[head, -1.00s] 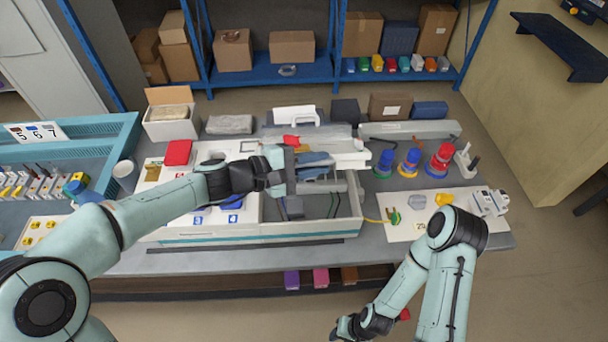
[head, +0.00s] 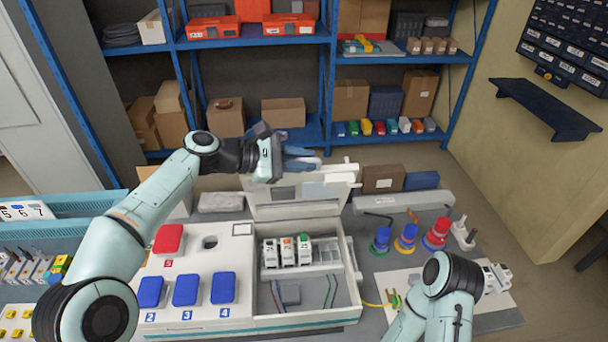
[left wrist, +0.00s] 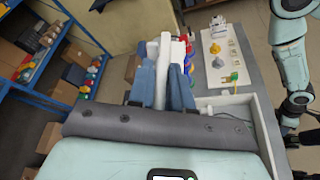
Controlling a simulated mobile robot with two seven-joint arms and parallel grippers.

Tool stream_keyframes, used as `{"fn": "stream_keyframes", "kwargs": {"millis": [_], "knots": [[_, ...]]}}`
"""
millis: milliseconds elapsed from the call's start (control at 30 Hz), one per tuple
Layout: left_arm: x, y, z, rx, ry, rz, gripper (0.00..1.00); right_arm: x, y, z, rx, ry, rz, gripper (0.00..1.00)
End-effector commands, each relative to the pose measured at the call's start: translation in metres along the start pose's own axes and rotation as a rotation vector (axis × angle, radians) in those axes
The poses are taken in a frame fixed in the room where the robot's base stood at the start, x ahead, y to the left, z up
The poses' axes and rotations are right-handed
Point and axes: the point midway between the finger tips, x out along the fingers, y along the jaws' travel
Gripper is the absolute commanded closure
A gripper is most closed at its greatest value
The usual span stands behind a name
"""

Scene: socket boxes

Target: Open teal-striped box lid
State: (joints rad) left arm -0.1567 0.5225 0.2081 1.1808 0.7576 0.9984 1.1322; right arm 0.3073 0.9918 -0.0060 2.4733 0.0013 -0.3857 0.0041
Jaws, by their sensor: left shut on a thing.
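The teal-striped box (head: 338,325) is pale with a teal stripe along its front. Its lid (head: 322,205) stands raised at the back, and the open inside shows. My left gripper (head: 300,158) is at the top of the raised lid, shut on its edge. In the left wrist view the blue fingers (left wrist: 162,88) sit on both sides of the white lid edge (left wrist: 163,62). In the head view my right arm shows at the lower right, but its gripper is out of frame; dark parts at the right of the left wrist view are too unclear to tell.
Inside the box are several white breakers (head: 286,252) and loose wires (head: 330,290). To its left is a panel with blue covers (head: 186,290) and a red cover (head: 168,239). Blue shelves (head: 250,40) are behind the table.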

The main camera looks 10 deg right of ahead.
Motion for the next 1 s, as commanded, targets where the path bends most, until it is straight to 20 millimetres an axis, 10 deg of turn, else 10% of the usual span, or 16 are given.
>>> {"fn": "stream_keyframes", "kwargs": {"millis": [900,1000], "knots": [[0.004,0.023,-0.013,-0.083,0.007,-0.039,1.0,0.0,0.0,0.0,0.0,0.001,0.0,0.62],[0.005,0.023,-0.012,-0.083,0.006,-0.039,0.6,0.0,0.0,0.0,0.0,0.001,0.0,0.62]]}}
